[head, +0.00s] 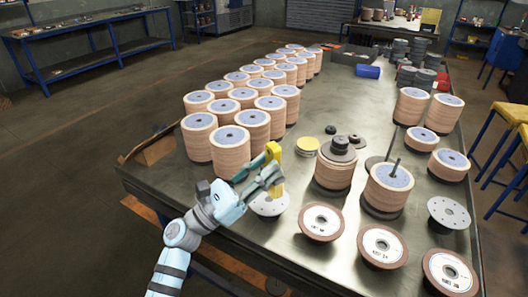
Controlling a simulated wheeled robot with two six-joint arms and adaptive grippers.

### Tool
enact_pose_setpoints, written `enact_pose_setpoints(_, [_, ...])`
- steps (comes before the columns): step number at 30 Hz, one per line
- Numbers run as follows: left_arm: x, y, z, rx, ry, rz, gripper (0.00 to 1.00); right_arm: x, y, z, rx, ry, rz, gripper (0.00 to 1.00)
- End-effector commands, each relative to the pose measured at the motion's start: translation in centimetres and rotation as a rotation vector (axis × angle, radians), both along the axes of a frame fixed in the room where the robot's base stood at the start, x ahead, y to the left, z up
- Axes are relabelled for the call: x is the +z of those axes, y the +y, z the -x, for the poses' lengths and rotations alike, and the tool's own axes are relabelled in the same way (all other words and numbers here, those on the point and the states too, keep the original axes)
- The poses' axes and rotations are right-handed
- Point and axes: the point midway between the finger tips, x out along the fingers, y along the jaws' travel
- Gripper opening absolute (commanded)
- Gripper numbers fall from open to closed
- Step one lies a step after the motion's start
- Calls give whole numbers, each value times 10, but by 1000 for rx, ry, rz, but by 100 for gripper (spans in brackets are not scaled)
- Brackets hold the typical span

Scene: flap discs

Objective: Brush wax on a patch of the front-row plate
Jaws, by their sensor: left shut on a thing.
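A round grey plate (270,208) with small holes lies near the table's front edge. My left gripper (267,178) is above it and shut on a yellow tool (273,152), which looks like the brush. The tool's upper part sticks up above the fingers and a yellow bit shows below them, over the plate's far part. The fingers hide much of the tool and part of the plate. I cannot tell whether the tool touches the plate, and no wax patch can be made out. My right gripper is out of view.
Stacks of tan discs (230,155) stand close behind and left of the gripper. A stack with dark pieces on top (334,172) and a spindle stack (388,190) stand to the right. Flat labelled discs (322,221) and another grey plate (448,212) lie along the front right.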

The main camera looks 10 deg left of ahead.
Motion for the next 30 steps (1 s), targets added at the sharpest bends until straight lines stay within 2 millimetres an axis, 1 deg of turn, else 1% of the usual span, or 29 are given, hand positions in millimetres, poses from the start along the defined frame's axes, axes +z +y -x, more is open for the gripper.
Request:
enact_pose_setpoints(1, [9,0,0,0,-1,0,0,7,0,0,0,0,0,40])
enact_pose_setpoints(7, [21,1,0,1,-1,0,0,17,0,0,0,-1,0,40])
enact_pose_setpoints(30, [21,1,0,2,0,0,0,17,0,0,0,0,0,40])
